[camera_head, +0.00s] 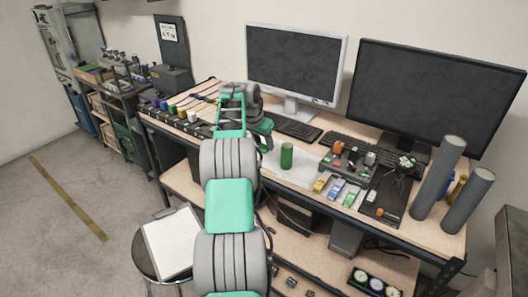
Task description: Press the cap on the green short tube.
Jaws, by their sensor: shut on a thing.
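The green short tube (286,156) stands upright on the desk, on or beside a white sheet, in front of the keyboards. Its top looks darker, but I cannot tell whether a cap sits on it. My gripper (265,141) is just left of the tube, at the end of my green and grey arm, and appears apart from it. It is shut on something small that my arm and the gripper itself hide. I cannot make out a separate cap.
Two monitors (295,62) and keyboards stand behind. Right of the tube are small coloured blocks (336,188), a dark device tray (390,193) and tall grey cylinders (438,178). Coloured items with cables (181,110) lie at the left. A round stool (150,262) holds a notepad.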

